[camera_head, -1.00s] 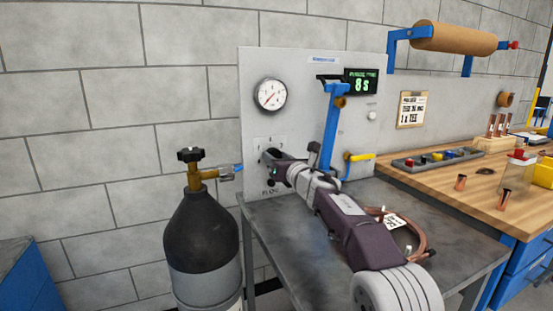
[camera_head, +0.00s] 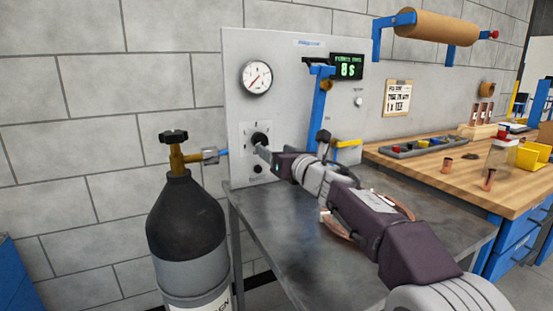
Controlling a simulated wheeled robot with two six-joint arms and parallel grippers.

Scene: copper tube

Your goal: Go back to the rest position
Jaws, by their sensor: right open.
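My right gripper (camera_head: 268,154) is at the end of the arm that reaches in from the lower right. It is in front of the lower part of the grey panel (camera_head: 290,90), close to a black knob (camera_head: 259,138) on a white plate. The gripper is open and I see nothing held in it. Whether a fingertip touches the panel or the knob, I cannot tell. My left gripper is not in view.
A dark gas cylinder (camera_head: 188,230) with a brass valve stands left of the grey metal table (camera_head: 275,235). A copper coil (camera_head: 345,232) lies behind my arm. A wooden workbench (camera_head: 440,165) adjoins.

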